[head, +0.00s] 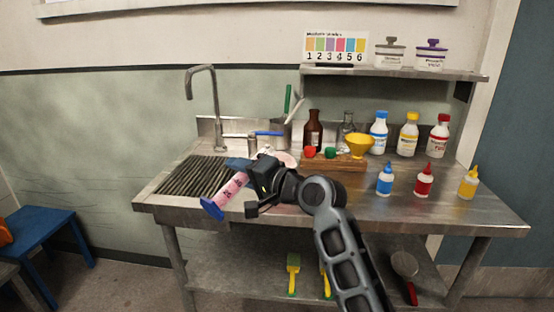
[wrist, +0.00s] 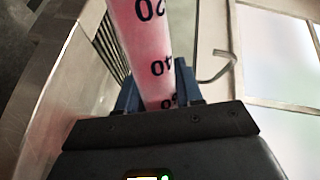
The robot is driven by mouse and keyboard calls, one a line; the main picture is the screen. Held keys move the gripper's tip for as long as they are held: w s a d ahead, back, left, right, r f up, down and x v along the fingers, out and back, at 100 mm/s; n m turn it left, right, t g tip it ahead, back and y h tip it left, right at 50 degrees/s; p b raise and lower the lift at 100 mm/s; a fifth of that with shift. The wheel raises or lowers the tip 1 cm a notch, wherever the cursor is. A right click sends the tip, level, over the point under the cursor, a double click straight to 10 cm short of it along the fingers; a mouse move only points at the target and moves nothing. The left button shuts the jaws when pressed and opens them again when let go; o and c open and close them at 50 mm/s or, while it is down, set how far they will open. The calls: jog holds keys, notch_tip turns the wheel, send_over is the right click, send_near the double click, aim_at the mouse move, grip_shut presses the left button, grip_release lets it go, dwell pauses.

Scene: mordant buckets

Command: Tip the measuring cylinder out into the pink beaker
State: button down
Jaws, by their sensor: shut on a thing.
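The measuring cylinder (head: 231,188) has pink contents, dark number marks and a blue foot (head: 212,209). My gripper (head: 241,167) is shut on it in front of the sink. The cylinder leans, with its foot at the lower left and its upper end hidden behind my gripper. In the wrist view the cylinder (wrist: 146,45) stands between the two blue fingers of my gripper (wrist: 157,88), with pink filling the part that shows. A pale pink thing (head: 287,158) shows partly behind my wrist on the counter; I cannot tell if it is the pink beaker.
A tap (head: 214,105) rises behind the ridged drainboard (head: 185,175). A wooden rack (head: 338,164), a yellow funnel (head: 359,145) and a brown bottle (head: 313,130) stand right of my gripper. Small blue (head: 385,181), red (head: 424,180) and yellow (head: 468,184) bottles stand at the front right.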

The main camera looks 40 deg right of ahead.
jog(key=shift+d+r+m+p, duration=0.5)
jog(key=shift+r+m+p, duration=0.2)
dwell(0.5)
jog(key=shift+d+r+m+y+p, duration=0.1)
jog(key=shift+r+m+y+p, duration=0.2)
jog(key=shift+r+m+p, duration=1.5)
dwell(0.9)
jog(key=shift+f+n+p, duration=0.6)
jog(key=shift+f+p, duration=0.05)
jog(key=shift+f, duration=0.2)
